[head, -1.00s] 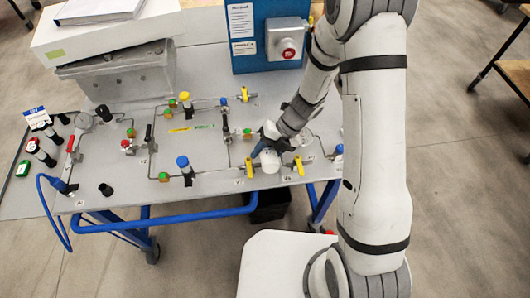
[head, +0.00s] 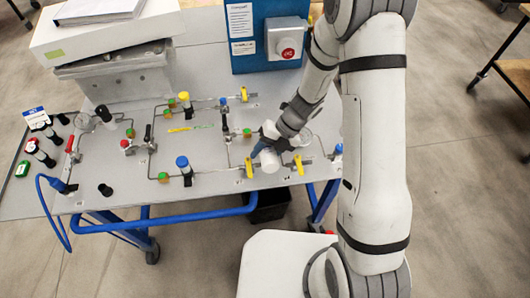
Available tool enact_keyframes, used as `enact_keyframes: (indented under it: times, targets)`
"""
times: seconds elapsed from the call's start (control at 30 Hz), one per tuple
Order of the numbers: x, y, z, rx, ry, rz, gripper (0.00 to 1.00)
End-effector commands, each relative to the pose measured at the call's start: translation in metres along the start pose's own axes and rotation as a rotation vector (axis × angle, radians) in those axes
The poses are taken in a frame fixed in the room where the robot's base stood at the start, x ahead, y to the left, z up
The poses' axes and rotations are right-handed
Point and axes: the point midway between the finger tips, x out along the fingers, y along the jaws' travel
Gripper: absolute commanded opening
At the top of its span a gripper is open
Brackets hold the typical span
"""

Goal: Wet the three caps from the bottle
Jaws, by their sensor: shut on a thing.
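My gripper (head: 270,143) is shut on a white bottle (head: 270,161) above the right part of the grey panel. The bottle looks tilted, and a blue part shows at its left side by the fingers. My wrist hides some of it. Coloured caps stand on the panel's fittings: a yellow one (head: 184,97) at the back, a blue one (head: 182,161) at the front middle, and small blue ones at the back (head: 224,101) and right edge (head: 339,148). I cannot tell which three caps the task means, or whether any is wet.
The panel (head: 212,150) carries thin pipes and yellow-handled valves (head: 249,167) around the bottle. A clear round dish or gauge (head: 301,138) lies right of my gripper. A blue box with a red button (head: 288,53) stands behind. Black bottles (head: 40,153) stand at the left.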

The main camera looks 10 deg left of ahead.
Motion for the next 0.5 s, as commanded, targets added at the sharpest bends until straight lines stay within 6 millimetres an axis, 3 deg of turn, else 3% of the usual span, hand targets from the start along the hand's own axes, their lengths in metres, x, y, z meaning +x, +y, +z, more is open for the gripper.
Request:
enact_keyframes:
  times: [0.5]
  targets:
    - [-0.0039,0.0030,-0.0012,-0.001,0.001,0.000,0.12]
